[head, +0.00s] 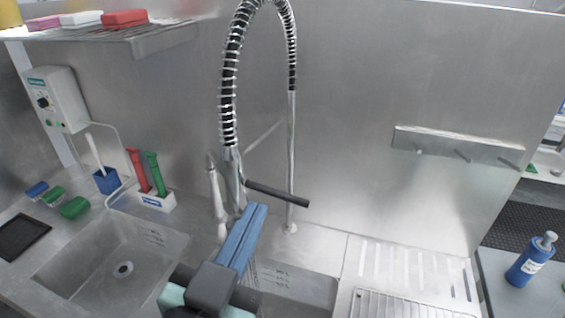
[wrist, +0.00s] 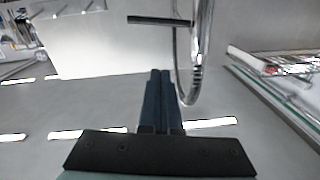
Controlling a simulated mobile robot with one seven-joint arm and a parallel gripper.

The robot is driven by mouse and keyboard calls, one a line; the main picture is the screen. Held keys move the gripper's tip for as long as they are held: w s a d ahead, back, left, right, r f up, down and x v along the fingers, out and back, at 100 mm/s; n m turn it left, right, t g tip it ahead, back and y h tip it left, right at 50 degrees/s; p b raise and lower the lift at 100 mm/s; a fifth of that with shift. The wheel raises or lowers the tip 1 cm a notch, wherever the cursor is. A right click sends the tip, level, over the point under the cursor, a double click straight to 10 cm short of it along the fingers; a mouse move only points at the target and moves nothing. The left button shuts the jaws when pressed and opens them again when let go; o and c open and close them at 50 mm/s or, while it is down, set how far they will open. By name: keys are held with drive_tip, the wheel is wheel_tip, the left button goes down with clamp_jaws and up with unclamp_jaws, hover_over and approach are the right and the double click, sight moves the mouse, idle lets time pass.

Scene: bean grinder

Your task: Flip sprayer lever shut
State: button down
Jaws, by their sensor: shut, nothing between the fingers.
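The sprayer (head: 233,180) hangs from a black-and-steel spring hose (head: 229,95) at the middle of the head view. Its black lever (head: 278,193) sticks out to the right, tilted slightly down. My gripper (head: 257,207) has blue fingers pressed together with nothing between them. Its tips are just below the lever in the head view; I cannot tell whether they touch. In the wrist view the lever (wrist: 158,20) lies crosswise beyond the tips of my gripper (wrist: 160,73), with a visible gap in the picture.
A steel riser pipe (head: 291,150) stands right of the sprayer. A sink basin (head: 75,275) is at lower left, and a drainboard (head: 385,260) is at right. A wall rack (head: 455,146) and a blue bottle (head: 528,263) are farther right. Brushes stand in a white holder (head: 158,202).

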drive_tip(key=s, duration=0.1)
drive_tip(key=s+p, duration=0.1)
drive_tip(key=r+g+p, duration=0.1)
drive_tip(key=shift+s+d+h, duration=0.25)
drive_tip(key=shift+s+h, duration=0.05)
drive_tip(key=shift+s, duration=0.1)
drive_tip(key=shift+w+f, duration=0.15)
drive_tip(key=shift+w, duration=0.05)
hover_over(281, 193)
drive_tip(key=s, duration=0.4)
drive_tip(key=f, duration=0.2)
drive_tip(key=shift+w+f+p, duration=0.4)
drive_tip(key=shift+w+f, duration=0.15)
drive_tip(key=shift+f, duration=0.55)
